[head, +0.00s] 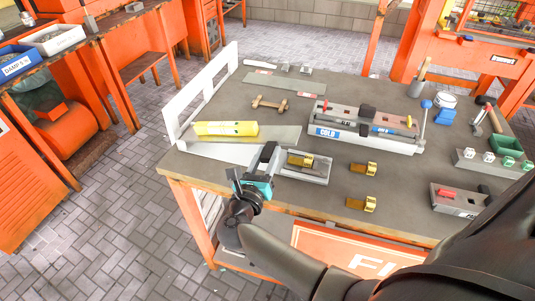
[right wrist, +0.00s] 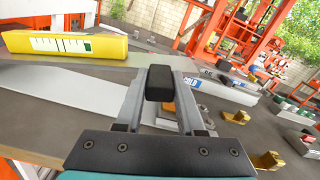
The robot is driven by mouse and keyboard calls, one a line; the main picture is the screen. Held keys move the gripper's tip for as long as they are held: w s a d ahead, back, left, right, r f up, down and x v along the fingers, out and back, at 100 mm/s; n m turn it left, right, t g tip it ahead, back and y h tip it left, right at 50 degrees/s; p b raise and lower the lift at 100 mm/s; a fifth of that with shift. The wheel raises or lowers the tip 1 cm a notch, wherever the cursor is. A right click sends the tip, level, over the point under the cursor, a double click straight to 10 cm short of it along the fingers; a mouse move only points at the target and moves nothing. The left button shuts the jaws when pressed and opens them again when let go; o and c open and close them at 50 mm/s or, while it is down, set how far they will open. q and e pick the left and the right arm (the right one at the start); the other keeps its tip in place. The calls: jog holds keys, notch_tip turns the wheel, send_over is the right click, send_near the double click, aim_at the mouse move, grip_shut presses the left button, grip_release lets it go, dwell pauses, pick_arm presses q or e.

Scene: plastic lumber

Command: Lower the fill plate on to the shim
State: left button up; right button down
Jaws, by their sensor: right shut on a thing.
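My right gripper (head: 268,156) is low over the front left part of the workbench. In the right wrist view its fingers (right wrist: 160,86) are shut on a black block (right wrist: 160,80). What is under the block is hidden. A long, thin grey plate (head: 278,133), which looks like the fill plate, lies just beyond the fingers. A yellow level (head: 226,128) rests along its left part. A paler flat strip (head: 232,152) lies nearer me; I cannot tell whether it is the shim. Contact between plate and shim cannot be made out. My left gripper is not in view.
A grey tray (head: 318,178) with a brass clamp stands right of my gripper. Two loose brass clamps (head: 363,168) lie farther right. The fixture marked COLD (head: 350,136) stands behind them. A white upright frame (head: 205,95) borders the bench's left edge.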

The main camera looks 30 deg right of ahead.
dwell(0.8)
jog(key=f+m+b, duration=0.1)
jog(key=f+b, duration=0.1)
jog(key=b, duration=0.1)
jog(key=f+b, duration=0.2)
jog(key=b, duration=0.1)
jog(key=f+m+b, duration=0.1)
jog(key=f+b, duration=0.2)
jog(key=shift+s+d+m, duration=0.3)
jog(key=shift+s+d, duration=0.05)
jog(key=shift+r, duration=0.1)
jog(key=c, duration=1)
grip_release()
jog(key=o, duration=0.5)
jog(key=shift+a, duration=0.1)
